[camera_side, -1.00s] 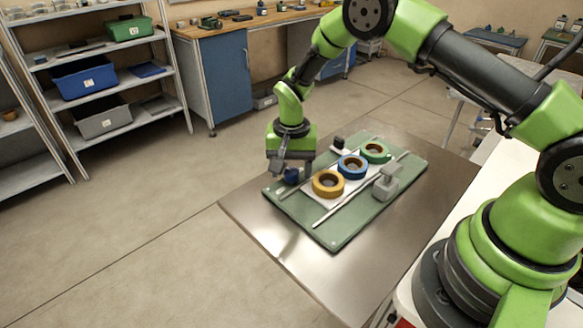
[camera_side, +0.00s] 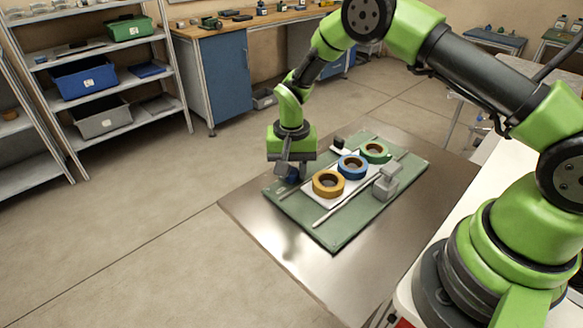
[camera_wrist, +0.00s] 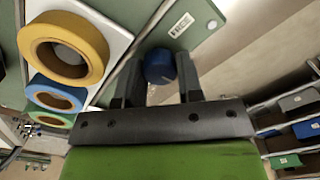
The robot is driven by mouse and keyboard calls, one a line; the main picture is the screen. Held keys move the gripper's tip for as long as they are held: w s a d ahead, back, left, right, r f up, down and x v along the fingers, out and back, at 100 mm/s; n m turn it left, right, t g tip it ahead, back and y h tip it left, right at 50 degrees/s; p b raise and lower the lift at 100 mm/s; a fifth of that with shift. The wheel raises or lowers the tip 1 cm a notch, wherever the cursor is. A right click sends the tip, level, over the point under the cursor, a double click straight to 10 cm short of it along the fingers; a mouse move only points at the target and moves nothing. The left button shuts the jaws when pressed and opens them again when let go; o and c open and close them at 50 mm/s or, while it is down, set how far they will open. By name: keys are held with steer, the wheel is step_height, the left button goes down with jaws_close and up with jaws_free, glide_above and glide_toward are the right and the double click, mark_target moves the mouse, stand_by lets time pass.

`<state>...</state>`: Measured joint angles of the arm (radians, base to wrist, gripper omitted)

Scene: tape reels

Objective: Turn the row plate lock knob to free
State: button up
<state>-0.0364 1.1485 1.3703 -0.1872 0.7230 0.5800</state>
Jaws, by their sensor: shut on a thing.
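The lock knob (camera_wrist: 159,66) is dark blue and round. In the wrist view it sits between the two fingers of my gripper (camera_wrist: 160,75), toward their tips. My gripper is shut on the knob. The white row plate (camera_side: 313,198) lies on the board and carries a yellow reel (camera_side: 328,183), a blue reel (camera_side: 352,166) and a green reel (camera_side: 375,152).
Thin rails (camera_side: 340,206) run along both sides of the plate. A grey block-like fixture (camera_side: 387,182) stands on the board right of the reels. A small black block (camera_side: 337,142) stands at the far left side. The metal table (camera_side: 300,262) is clear around the board.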

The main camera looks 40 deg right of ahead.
mark_target(292, 171)
steer(key=n, duration=0.7)
steer(key=shift+n, duration=0.4)
steer(key=n, duration=0.4)
steer(key=shift+n, duration=1.8)
steer(key=o, duration=0.9)
step_height(292, 171, up, 10)
